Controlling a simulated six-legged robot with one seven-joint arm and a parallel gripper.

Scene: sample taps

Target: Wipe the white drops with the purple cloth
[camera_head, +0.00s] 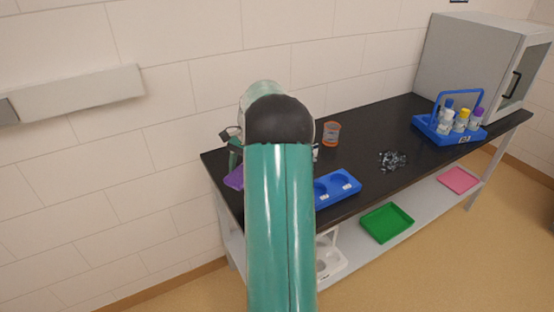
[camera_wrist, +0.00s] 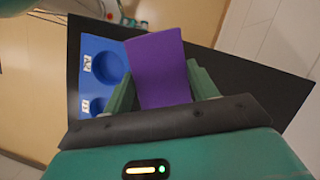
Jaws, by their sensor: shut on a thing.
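The purple cloth (camera_wrist: 157,70) is between the two green fingers of my gripper (camera_wrist: 161,82) in the wrist view, and the gripper is shut on it. In the head view the cloth (camera_head: 235,178) shows at the left end of the black table (camera_head: 360,135), partly hidden by my arm. I cannot tell whether it touches the table. A patch of small pale and dark specks (camera_head: 393,160), which look like the drops, lies on the table right of the middle, well away from the cloth. My arm hides most of the gripper in the head view.
A blue tray with round wells (camera_head: 338,187) is near the front edge, beside the cloth in the wrist view. An orange-rimmed cup (camera_head: 331,133) stands behind it. A blue bottle carrier (camera_head: 449,132) and grey cabinet (camera_head: 470,65) are at right. A green tray (camera_head: 386,222) is below.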

